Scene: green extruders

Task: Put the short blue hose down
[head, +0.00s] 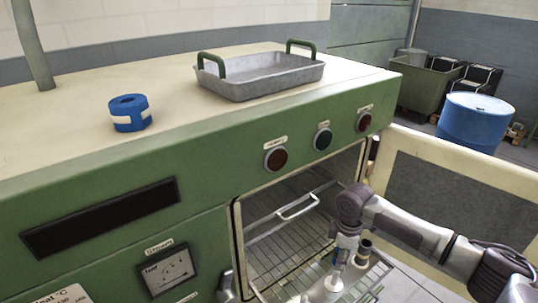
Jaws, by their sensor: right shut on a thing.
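A short blue ring-shaped coil with pale bands (128,113), which looks like the short blue hose, sits on the cream top of the green machine (100,180), at the left. No gripper is near it. My right arm comes in from the right, in front of the machine's open compartment (285,235). My right gripper (328,288) points down low at the compartment mouth, over a wire rack (372,284). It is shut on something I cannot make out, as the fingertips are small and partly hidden. My left gripper is not in view.
A grey metal tray with green handles (262,82) stands on the machine top, right of the coil. An upper rack with a handle (297,207) is in the compartment. The open door (460,195) stands right. A blue drum (474,122) is behind. The top's left is mostly clear.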

